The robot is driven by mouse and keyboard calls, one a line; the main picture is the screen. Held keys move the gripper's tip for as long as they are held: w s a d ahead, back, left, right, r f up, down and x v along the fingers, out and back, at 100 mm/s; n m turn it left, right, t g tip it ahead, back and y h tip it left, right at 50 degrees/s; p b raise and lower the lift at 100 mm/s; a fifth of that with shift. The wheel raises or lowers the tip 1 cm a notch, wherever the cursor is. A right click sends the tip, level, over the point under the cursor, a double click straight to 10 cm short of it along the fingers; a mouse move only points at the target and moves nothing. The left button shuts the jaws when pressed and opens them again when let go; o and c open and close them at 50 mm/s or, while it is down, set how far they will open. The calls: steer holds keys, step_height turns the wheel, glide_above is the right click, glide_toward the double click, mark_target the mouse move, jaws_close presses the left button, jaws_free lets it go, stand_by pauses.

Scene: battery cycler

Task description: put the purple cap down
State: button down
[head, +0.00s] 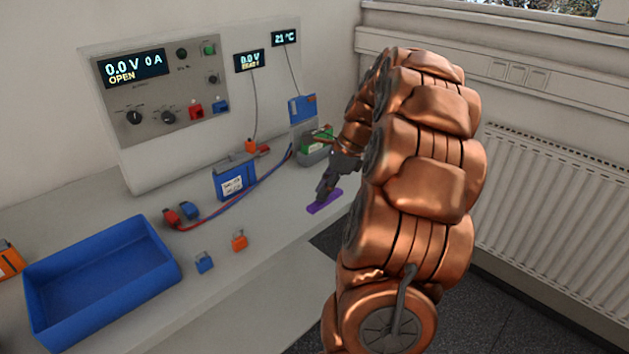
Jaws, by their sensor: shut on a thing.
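The purple cap (325,203) is a flat, elongated piece at the right part of the bench, near its front edge. My gripper (322,196) points down at it and is shut on it. The cap is at or just above the bench top; I cannot tell whether it touches. My fingers hide part of the cap's upper side. My copper-coloured arm fills the right middle of the head view and hides the bench's right end.
A blue battery (234,181) with red and blue leads stands left of the cap. A green-topped grey holder (315,150) is behind it. Small blue (204,262) and orange (239,241) clips lie in front. A blue tray (100,322) is at left. Bench around the cap looks clear.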

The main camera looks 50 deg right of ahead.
steer(key=shift+w+d+f+p, duration=0.2)
steer(key=shift+w+d, duration=0.55)
steer(key=shift+w, duration=0.55)
steer(key=shift+w+d+f+p, duration=0.1)
steer(key=shift+w+d+p, duration=0.25)
steer(key=shift+w+d, duration=0.75)
steer(key=shift+w+d+f+p, duration=0.2)
steer(key=shift+w+d, duration=0.25)
steer(key=shift+w, duration=1.1)
steer(key=shift+f+p, duration=0.45)
steer(key=shift+f, duration=1.25)
steer(key=shift+f, duration=0.15)
steer(key=c, duration=1.1)
jaws_free()
steer(key=b+v, duration=0.1)
steer(key=v, duration=1.1)
steer(key=shift+a, duration=0.1)
